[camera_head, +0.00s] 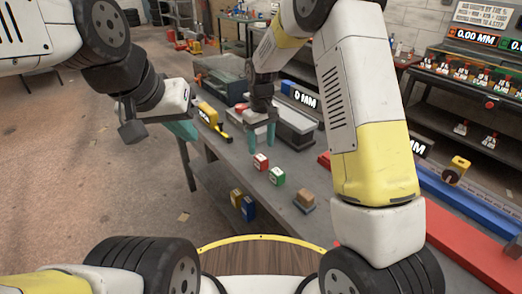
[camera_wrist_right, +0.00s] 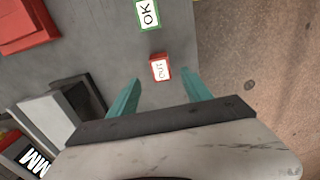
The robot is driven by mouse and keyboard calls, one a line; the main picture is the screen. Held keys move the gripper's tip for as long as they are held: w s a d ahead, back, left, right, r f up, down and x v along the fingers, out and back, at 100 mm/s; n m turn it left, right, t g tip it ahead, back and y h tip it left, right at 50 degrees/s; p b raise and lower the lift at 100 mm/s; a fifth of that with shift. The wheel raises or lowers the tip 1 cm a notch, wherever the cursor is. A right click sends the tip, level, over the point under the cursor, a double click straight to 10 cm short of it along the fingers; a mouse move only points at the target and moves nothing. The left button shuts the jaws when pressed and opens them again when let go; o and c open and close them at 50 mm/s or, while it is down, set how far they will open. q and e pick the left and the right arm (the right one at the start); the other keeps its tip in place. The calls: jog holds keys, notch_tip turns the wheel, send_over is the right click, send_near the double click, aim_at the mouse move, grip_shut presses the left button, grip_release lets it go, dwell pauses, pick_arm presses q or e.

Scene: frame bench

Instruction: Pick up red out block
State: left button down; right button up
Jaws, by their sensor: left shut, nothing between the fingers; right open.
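The red out block (camera_head: 260,162) sits on the grey bench top (camera_head: 230,165), with its white label up. In the right wrist view the red out block (camera_wrist_right: 160,68) lies just past the fingertips, lined up with the gap between them. My right gripper (camera_head: 261,143) is open with teal fingers, above and a little behind the block in the head view. It also shows open and empty in the right wrist view (camera_wrist_right: 162,80). My left gripper (camera_head: 183,131) is shut and empty, left of the bench edge.
A green OK block (camera_head: 277,175) sits close to the red one. A grey device with a "0 MM" display (camera_head: 303,97) stands behind. A yellow tool (camera_head: 212,115) lies left.

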aim_at(261, 157)
notch_tip(261, 157, down, 7)
jog(key=shift+r, duration=0.15)
grip_shut()
dwell(0.4)
